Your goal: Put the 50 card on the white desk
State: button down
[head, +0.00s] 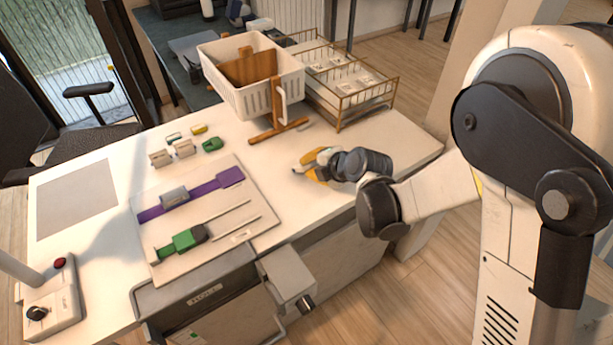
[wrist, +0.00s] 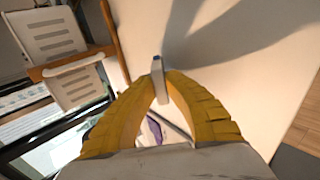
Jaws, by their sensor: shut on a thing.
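My gripper (head: 300,170) is low over the right part of the white desk (head: 395,135), in front of the wooden stand. In the wrist view, the yellow fingers of my gripper (wrist: 158,85) are closed together at their tips on a small, thin grey piece (wrist: 157,68) with a bluish top edge. It is seen nearly edge-on, so no number can be read and I cannot tell if it is the 50 card. The desk surface (wrist: 240,95) shows pale beyond the fingers. I cannot tell whether the piece touches the desk.
A white basket (head: 225,85) and a gold wire rack (head: 340,105) with several pale cards stand at the back. A wooden stand (head: 280,130) is behind my gripper. A board (head: 255,225) with purple and green pieces lies left. Desk to the right is clear.

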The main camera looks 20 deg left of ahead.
jog(key=shift+f, duration=0.2)
jog(key=c, duration=1.7)
grip_release()
jog(key=shift+c, duration=0.2)
jog(key=shift+p+v, duration=1.45)
jog(key=shift+v, duration=2.6)
